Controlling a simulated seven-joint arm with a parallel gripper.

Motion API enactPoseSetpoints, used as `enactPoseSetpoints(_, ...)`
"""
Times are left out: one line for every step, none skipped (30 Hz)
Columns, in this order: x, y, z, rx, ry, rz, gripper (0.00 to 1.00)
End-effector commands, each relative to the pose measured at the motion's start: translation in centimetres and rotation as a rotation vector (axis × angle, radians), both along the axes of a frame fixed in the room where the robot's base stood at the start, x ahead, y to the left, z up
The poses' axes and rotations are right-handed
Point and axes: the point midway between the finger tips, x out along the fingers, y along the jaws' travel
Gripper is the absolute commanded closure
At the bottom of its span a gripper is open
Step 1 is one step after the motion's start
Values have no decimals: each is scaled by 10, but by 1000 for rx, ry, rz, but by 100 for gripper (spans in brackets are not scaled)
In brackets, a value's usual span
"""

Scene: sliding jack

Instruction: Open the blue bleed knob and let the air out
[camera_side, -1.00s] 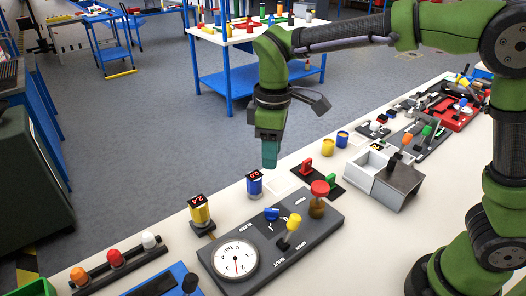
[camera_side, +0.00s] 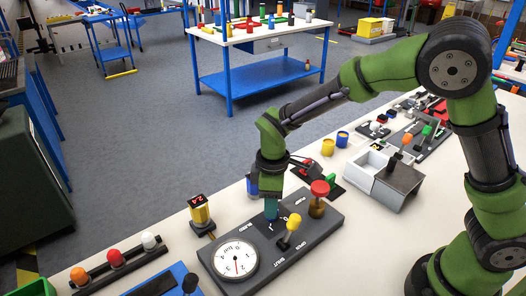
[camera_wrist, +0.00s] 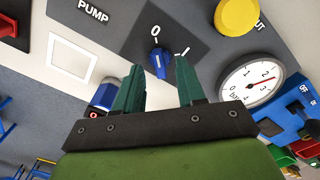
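The blue bleed knob (camera_wrist: 157,62) sits on a dark plate marked 0 and I on the grey panel (camera_side: 306,240). Its white line points toward the 0 in the wrist view. My gripper (camera_side: 271,216) points down over the knob and hides most of it in the side view. In the wrist view my gripper (camera_wrist: 160,70) is open, its teal fingers apart with the knob showing between the tips. I cannot tell whether the fingers touch it. The round gauge (camera_side: 235,259) has a red needle; it also shows in the wrist view (camera_wrist: 250,84), needle near 2 to 3.
Close by on the panel stand a yellow-topped lever (camera_side: 293,224) and a red pump knob (camera_side: 319,188). A yellow cylinder with a display (camera_side: 200,214) stands left of the panel, and a blue one (camera_side: 252,186) is partly behind my gripper. A grey box (camera_side: 386,178) stands to the right.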

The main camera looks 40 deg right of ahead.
Motion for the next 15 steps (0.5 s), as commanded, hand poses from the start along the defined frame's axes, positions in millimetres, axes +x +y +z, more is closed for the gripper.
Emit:
enactPoseSetpoints(0,0,-6,-3,1,1,61)
enactPoseSetpoints(0,0,-9,-1,1,1,61)
enactPoseSetpoints(0,0,-12,-1,1,0,61)
enactPoseSetpoints(0,0,-13,-1,-1,0,61)
enactPoseSetpoints(0,0,-15,-1,-1,1,61)
enactPoseSetpoints(0,0,-16,-1,-1,1,61)
enactPoseSetpoints(0,0,-17,-1,-1,0,61)
enactPoseSetpoints(0,0,-17,-1,-1,0,61)
enactPoseSetpoints(0,0,-17,-1,-1,0,61)
enactPoseSetpoints(0,0,-17,-1,-1,0,61)
enactPoseSetpoints(0,0,-17,-1,-1,0,61)
enactPoseSetpoints(0,0,-17,-1,-1,0,61)
enactPoseSetpoints(0,0,-17,-1,-1,0,61)
enactPoseSetpoints(0,0,-17,-1,-1,0,61)
enactPoseSetpoints(0,0,-17,-1,-1,0,64)
